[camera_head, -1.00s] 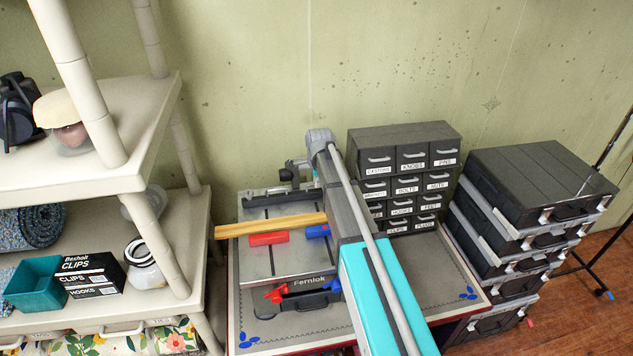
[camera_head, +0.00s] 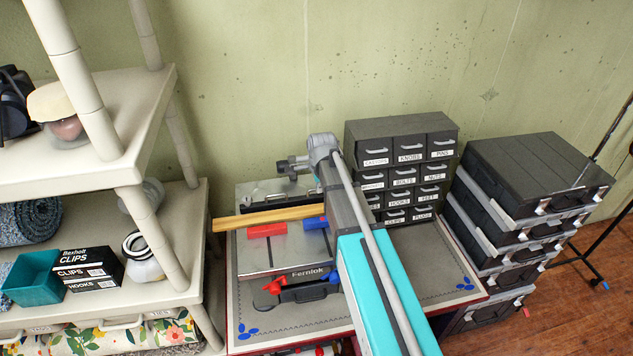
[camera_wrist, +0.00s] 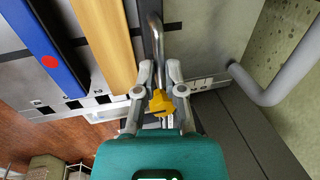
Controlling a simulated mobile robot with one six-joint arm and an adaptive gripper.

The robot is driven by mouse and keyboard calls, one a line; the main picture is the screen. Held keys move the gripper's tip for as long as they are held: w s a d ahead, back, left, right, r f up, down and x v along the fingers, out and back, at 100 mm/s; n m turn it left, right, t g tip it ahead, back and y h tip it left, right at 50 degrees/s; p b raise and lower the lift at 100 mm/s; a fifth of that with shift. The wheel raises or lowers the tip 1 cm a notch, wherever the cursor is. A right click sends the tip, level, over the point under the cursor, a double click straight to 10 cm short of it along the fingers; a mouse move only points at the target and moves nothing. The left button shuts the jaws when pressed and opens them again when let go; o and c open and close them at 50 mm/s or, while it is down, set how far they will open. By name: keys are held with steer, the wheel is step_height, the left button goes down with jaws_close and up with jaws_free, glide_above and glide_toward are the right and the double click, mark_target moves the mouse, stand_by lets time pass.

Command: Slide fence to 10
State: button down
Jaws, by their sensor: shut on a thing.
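The tool on the bench has a grey metal bed (camera_head: 285,258) marked "Fernlok", with a dark bar (camera_head: 262,192) along its back edge. I cannot tell for sure which part is the fence. A wooden strip (camera_head: 262,217) lies across the bed and sticks out to the left. In the wrist view, my gripper (camera_wrist: 160,98) has its two fingers shut on a yellow piece (camera_wrist: 158,106), beside a metal rod (camera_wrist: 152,45). The wooden strip (camera_wrist: 105,40) and a blue bar with a red dot (camera_wrist: 45,48) lie left of it. In the head view my gripper is hidden behind my arm.
A red block (camera_head: 267,230) and a blue block (camera_head: 314,223) sit on the bed, with a red knob (camera_head: 274,286) at its front. A labelled drawer cabinet (camera_head: 402,130) and stacked black cases (camera_head: 530,175) stand right. A shelf unit (camera_head: 150,110) stands close on the left.

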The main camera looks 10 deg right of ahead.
steer(key=shift+s, duration=0.25)
steer(key=c, duration=0.7)
jaws_free()
